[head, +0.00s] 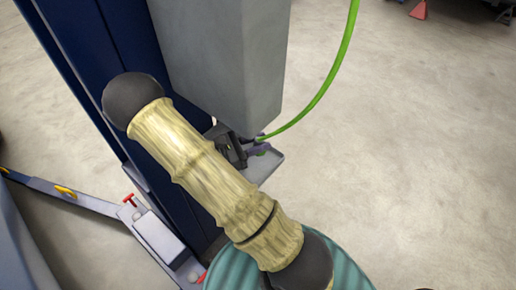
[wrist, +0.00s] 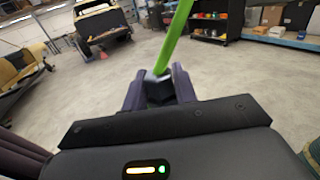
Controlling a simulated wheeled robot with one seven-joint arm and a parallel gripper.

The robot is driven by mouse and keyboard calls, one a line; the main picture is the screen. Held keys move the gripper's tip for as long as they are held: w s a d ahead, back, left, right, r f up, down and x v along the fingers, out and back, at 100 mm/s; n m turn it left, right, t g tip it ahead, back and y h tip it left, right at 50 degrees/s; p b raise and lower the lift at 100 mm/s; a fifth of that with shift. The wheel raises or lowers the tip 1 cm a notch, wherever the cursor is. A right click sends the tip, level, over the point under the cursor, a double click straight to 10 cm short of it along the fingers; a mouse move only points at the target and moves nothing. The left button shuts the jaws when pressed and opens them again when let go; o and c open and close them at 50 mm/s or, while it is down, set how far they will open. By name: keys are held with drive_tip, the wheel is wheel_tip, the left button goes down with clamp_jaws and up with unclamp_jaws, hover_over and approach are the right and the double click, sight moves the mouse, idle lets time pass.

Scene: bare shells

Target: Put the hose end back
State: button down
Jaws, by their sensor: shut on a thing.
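The green hose (head: 335,75) curves down from the top of the head view to my gripper (head: 260,145). It also shows in the wrist view (wrist: 176,40), rising from between the fingers. My gripper (wrist: 159,88) is shut on the dark hose end (wrist: 158,90), one purple finger on each side. In the head view it is at the lower edge of a grey box (head: 225,60), partly hidden behind my arm. I cannot tell whether the hose end touches the box. No holder for the hose end can be made out.
A dark blue post (head: 90,60) stands beside the grey box. A small grey plate (head: 268,166) juts out below my gripper. Grey lift arms (head: 75,198) lie low at left. Vehicles (wrist: 100,22) and shelves (wrist: 205,22) stand far off.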

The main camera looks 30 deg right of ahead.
drive_tip(key=shift+f, duration=0.1)
drive_tip(key=shift+f+p, duration=0.4)
drive_tip(key=shift+f, duration=1.3)
drive_tip(key=shift+w+a+f, duration=0.1)
drive_tip(key=shift+w+f, duration=0.05)
drive_tip(key=shift+f, duration=0.05)
drive_tip(key=shift+f+b, duration=0.35)
drive_tip(key=shift+f, duration=0.05)
drive_tip(key=c, duration=1.1)
unclamp_jaws()
drive_tip(key=shift+s, duration=0.25)
